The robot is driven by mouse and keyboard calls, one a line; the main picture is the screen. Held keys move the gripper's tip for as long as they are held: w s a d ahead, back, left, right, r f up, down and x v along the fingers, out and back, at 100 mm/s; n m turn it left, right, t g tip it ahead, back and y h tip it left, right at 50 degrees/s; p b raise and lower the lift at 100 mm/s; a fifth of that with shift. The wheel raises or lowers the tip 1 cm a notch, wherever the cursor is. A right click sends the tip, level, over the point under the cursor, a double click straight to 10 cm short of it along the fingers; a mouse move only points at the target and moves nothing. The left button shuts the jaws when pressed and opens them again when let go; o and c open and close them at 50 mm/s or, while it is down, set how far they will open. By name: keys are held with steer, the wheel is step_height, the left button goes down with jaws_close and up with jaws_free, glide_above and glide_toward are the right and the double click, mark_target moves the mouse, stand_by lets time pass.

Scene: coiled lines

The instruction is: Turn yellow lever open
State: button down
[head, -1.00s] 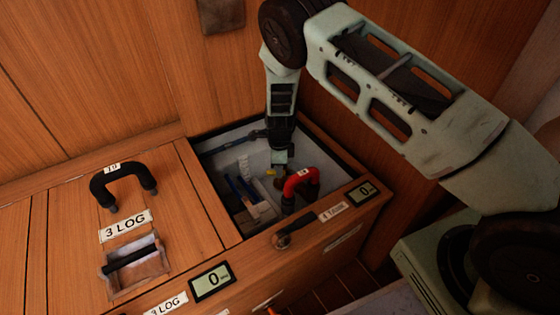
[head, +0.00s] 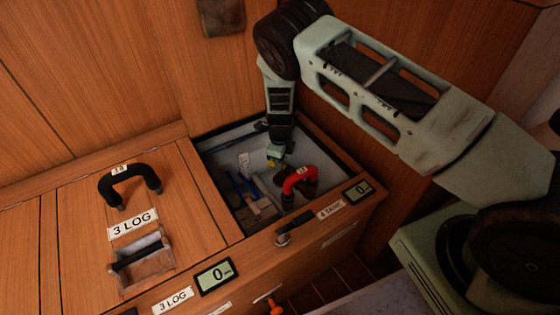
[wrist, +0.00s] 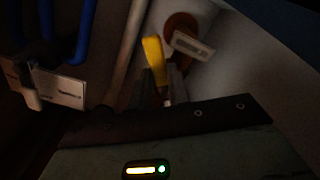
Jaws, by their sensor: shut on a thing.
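The yellow lever (wrist: 153,58) stands up between the fingers of my gripper (wrist: 161,88) in the wrist view. The fingers are shut on it, and they hide its lower part. A round orange-brown part with a white tag sits just behind and right of the lever. In the head view my gripper (head: 277,157) reaches down into the open compartment, behind and left of the red curved handle (head: 298,179). Only a small yellow spot of the lever (head: 271,164) shows there.
The compartment's wooden front rim (head: 318,223) and pale walls close in around my gripper. Blue pipes (wrist: 77,30) and a white-labelled block (wrist: 60,90) lie to the left inside. A closed lid with a black handle (head: 128,174) is left of the opening.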

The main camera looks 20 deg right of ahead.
steer(key=c, duration=1.3)
jaws_free()
step_height(320, 180, up, 17)
steer(key=p, duration=0.7)
steer(key=shift+r, duration=0.2)
steer(key=shift+c, duration=0.4)
